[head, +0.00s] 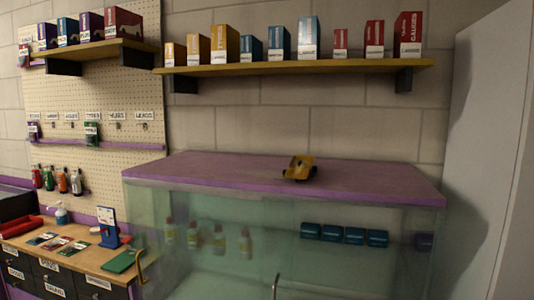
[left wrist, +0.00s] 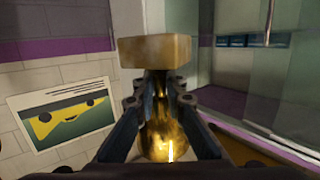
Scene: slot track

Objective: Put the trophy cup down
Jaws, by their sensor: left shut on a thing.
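In the left wrist view, my left gripper (left wrist: 160,103) is shut on the golden trophy cup (left wrist: 162,140). The cup's pale block-shaped base (left wrist: 154,54) points up in that picture, and its shiny gold body lies between and below the fingers. The surface under the cup cannot be made out. Neither gripper nor the trophy cup shows in the head view.
In the head view, a glass cabinet with a purple top (head: 220,172) carries a small yellow car (head: 299,168). A wooden workbench (head: 85,262) with packets stands at left. Shelves of boxes (head: 300,67) hang above. A cartoon poster (left wrist: 65,112) shows in the wrist view.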

